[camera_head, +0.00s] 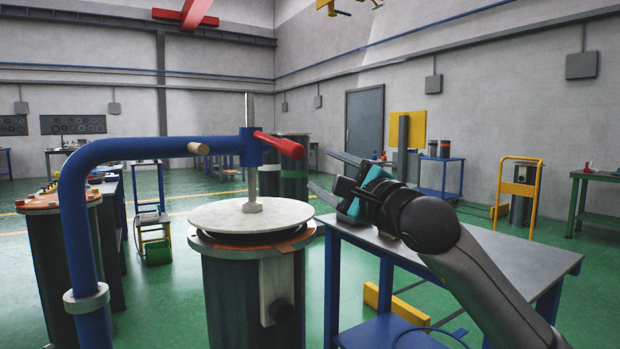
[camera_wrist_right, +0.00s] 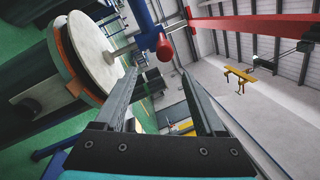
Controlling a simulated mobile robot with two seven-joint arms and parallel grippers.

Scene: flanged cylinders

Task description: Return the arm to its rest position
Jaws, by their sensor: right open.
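My right gripper (camera_head: 330,174) is raised over the near left part of a grey-topped table, its fingers pointing left. It is open and empty; the right wrist view shows its two fingers (camera_wrist_right: 160,100) apart with nothing between them. A flanged cylinder (camera_head: 254,280) stands left of it with a round pale lid (camera_head: 252,214) on top. The lid also shows in the right wrist view (camera_wrist_right: 95,55). A blue curved pipe arm (camera_head: 75,190) with a red handle (camera_head: 280,144) reaches over the lid, and its vertical rod meets the lid's middle. My left gripper is not in view.
The grey-topped table (camera_head: 500,262) with blue legs stands under my right arm, its visible top bare. Another cylinder (camera_head: 65,250) stands at the left behind the blue pipe. A yellow trolley (camera_head: 517,190) stands at the back right. Green floor (camera_head: 190,290) is open left of the lidded cylinder.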

